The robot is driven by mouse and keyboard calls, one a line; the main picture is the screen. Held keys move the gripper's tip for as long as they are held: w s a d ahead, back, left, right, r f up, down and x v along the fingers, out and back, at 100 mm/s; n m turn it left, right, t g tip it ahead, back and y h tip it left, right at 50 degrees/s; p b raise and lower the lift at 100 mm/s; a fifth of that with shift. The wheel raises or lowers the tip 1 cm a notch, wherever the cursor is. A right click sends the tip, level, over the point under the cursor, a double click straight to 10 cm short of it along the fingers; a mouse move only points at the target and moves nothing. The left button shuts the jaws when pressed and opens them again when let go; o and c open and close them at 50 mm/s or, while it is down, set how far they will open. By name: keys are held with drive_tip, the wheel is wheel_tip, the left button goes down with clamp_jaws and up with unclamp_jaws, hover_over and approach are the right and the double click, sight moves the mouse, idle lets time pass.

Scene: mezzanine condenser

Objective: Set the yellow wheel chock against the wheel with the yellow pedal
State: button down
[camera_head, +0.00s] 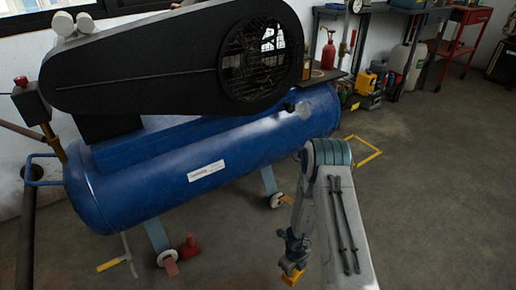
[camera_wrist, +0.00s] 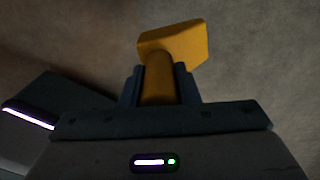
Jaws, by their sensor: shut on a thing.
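The yellow wheel chock (camera_head: 292,277) is in my gripper (camera_head: 291,262), low in the head view, right of the blue tank. In the wrist view the chock (camera_wrist: 174,44) shows as a wedge-like block with a rounded stem, and the fingers (camera_wrist: 160,85) are shut on the stem. Bare floor is behind it. One wheel (camera_head: 168,256) stands under the tank's near-left leg, with a reddish pedal (camera_head: 171,268). Another wheel (camera_head: 275,200) stands under the right leg, up and left of my gripper. A small pale pedal (camera_head: 287,199) is beside it; its colour is hard to tell.
The blue tank (camera_head: 150,190) carries a black belt guard (camera_head: 150,65). A red block (camera_head: 190,247) sits beside the left wheel. A yellow floor outline (camera_head: 373,156) lies behind my arm. The floor at right is clear.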

drive_tip(key=shift+w+f, duration=0.1)
drive_tip(key=shift+w+r+n, duration=0.15)
drive_tip(key=shift+r+n, duration=0.65)
drive_tip(key=shift+r, duration=0.15)
drive_tip(key=w+d+r+n+p, duration=0.1)
drive_tip(key=r+n+p, duration=1.2)
drive_tip(key=r, duration=1.5)
drive_tip(key=w+d+r+n+p, duration=0.1)
drive_tip(key=w+r+n+p, duration=0.1)
drive_tip(key=r+n+p, duration=1.1)
drive_tip(key=shift+r+n+p, duration=0.4)
drive_tip(key=shift+r+p, duration=3.1)
drive_tip(key=shift+r, duration=3.9)
drive_tip(key=shift+w+d+f, duration=0.1)
drive_tip(key=shift+d+f, duration=0.05)
